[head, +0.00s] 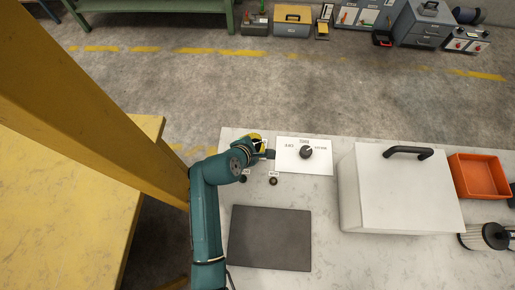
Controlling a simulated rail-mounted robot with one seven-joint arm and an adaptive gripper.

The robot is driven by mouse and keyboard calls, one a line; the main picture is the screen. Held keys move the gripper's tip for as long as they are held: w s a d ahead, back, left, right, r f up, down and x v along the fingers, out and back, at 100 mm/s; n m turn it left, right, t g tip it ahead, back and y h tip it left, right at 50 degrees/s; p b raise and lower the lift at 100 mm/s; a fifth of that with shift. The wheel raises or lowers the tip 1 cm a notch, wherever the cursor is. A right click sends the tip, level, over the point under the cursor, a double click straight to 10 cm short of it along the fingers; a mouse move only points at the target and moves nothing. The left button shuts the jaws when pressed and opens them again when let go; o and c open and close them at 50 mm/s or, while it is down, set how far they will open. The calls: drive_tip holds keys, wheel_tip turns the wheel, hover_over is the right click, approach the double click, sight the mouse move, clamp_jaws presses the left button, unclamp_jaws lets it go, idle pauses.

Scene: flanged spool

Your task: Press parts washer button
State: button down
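A white panel (290,162) with a dark round knob (306,152) and small printed labels stands on the pale worktop. In front of it are two small dark round buttons or knobs: one (273,181) in the clear, the other (244,179) beside my arm. I cannot tell which belongs to the parts washer. A white lidded box (404,188) with a black handle stands to the right. My gripper (269,154) is at the panel's left edge, left of the knob. Its fingers are small and partly hidden, so I cannot tell whether they are open.
A dark grey mat (270,238) lies at the worktop's front. An orange bin (480,176) and a dark cylindrical part (484,236) are at the right. A yellow post (100,95) and yellow table (60,220) stand left. Toolboxes and cabinets line the far floor.

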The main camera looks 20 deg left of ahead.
drive_tip(key=shift+f, duration=0.45)
drive_tip(key=shift+f, duration=0.55)
idle(0.6)
idle(0.3)
drive_tip(key=shift+r+p, duration=0.95)
drive_tip(key=shift+p, duration=0.2)
drive_tip(key=shift+r, duration=0.1)
wheel_tip(320, 180, up, 5)
drive_tip(key=p, duration=0.5)
drive_tip(key=shift+p, duration=0.4)
